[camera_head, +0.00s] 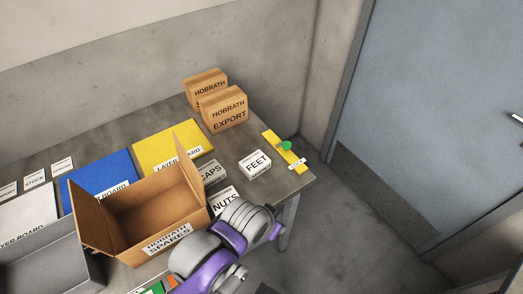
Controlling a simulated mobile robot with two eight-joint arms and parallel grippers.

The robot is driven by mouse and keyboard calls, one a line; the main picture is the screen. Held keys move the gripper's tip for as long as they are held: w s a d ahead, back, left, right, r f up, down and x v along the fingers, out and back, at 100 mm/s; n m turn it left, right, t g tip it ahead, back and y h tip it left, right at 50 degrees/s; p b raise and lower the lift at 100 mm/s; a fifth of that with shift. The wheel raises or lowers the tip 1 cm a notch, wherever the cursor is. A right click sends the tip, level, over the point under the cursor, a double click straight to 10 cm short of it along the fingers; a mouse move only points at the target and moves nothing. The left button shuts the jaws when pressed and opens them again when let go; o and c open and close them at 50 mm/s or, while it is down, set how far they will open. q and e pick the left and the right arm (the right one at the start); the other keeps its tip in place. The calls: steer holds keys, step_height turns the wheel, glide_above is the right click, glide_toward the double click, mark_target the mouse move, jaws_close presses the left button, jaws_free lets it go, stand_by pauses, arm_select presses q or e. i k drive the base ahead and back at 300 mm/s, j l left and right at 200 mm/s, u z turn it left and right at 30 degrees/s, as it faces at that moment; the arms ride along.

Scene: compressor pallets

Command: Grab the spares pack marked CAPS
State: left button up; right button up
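The spares pack marked CAPS (212,172) is a small white-grey box on the table, just right of the open carton's raised flap. The flap hides part of its left side. Similar packs marked NUTS (224,199) and FEET (255,164) lie nearby, NUTS in front of CAPS and FEET to its right. A purple and grey arm of mine (222,240) reaches in from the bottom, in front of NUTS and the carton's right corner. I make out no gripper fingers on it, and no other arm shows.
An open, seemingly empty carton labelled HOBRATH SPARES (166,245) stands left of CAPS. Blue (100,175) and yellow (165,143) boards lie behind it. Brown EXPORT box (223,110) stands at the back. A yellow strip with a green knob (286,146) lies by the right edge.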

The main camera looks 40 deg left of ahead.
mark_target(211, 172)
steer(key=i+l, duration=0.2)
steer(key=i, duration=0.3)
steer(key=i+l, duration=0.15)
steer(key=i, duration=0.3)
steer(key=i+l+u, duration=0.1)
steer(key=i, duration=0.4)
steer(key=i+u, duration=0.1)
steer(key=u, duration=0.35)
steer(key=i+u, duration=0.1)
steer(key=u, duration=0.3)
steer(key=i+u, duration=0.1)
steer(key=u, duration=0.35)
steer(key=l+u, duration=0.15)
steer(key=u, duration=0.3)
steer(key=i+l+u, duration=0.1)
steer(key=u, duration=0.3)
steer(key=l+u, duration=0.15)
steer(key=u, duration=0.3)
steer(key=l+u, duration=0.15)
steer(key=u, duration=0.3)
steer(key=i+l, duration=0.05)
